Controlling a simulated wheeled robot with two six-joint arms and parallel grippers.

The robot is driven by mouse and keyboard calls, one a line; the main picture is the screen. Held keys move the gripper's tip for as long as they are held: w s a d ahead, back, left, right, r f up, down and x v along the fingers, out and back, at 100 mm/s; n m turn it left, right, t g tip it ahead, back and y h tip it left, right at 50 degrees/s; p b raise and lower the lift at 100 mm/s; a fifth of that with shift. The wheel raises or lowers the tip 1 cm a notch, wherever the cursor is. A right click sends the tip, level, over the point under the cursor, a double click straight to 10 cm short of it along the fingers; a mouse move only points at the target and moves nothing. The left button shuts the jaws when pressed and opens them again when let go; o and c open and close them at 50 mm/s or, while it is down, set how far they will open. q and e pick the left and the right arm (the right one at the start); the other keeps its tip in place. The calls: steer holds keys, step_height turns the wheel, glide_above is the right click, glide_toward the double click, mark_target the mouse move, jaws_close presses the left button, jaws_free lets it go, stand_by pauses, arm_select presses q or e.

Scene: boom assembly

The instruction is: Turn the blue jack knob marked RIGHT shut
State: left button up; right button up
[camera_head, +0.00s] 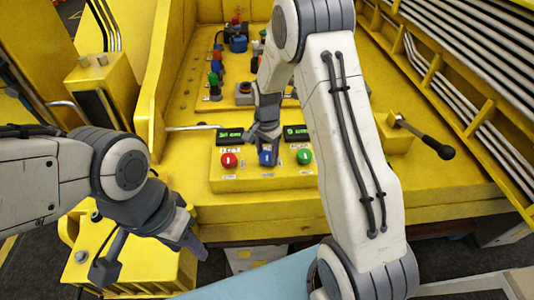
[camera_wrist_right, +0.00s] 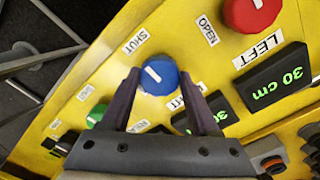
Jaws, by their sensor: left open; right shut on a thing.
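The blue knob (camera_head: 266,158) sits between a red knob (camera_head: 229,160) and a green knob (camera_head: 304,156) on the yellow panel (camera_head: 240,182). In the right wrist view the blue knob (camera_wrist_right: 158,76) lies between the fingertips of my right gripper (camera_wrist_right: 160,80), which is shut on it. A white line on its face slants toward the upper left, roughly toward a SHUT label (camera_wrist_right: 135,40). The label below the knob is partly hidden by a finger. My right gripper also shows in the head view (camera_head: 264,142). My left gripper (camera_head: 194,246) is open and empty, low and left of the panel.
Two dark displays with green digits (camera_head: 230,136) stand behind the knobs; one reads 30 cm in the wrist view (camera_wrist_right: 275,82). A black-handled lever (camera_head: 430,138) is right of the panel. Several coloured fittings (camera_head: 215,85) stand further back. A yellow block (camera_head: 150,270) lies under my left arm.

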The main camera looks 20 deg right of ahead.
mark_target(267, 156)
steer(key=o, duration=1.4)
steer(key=shift+c, duration=0.2)
steer(key=shift+r+b, duration=0.3)
steer(key=shift+r, duration=0.25)
step_height(267, 156, up, 9)
steer(key=b, duration=0.2)
steer(key=shift+r, duration=0.2)
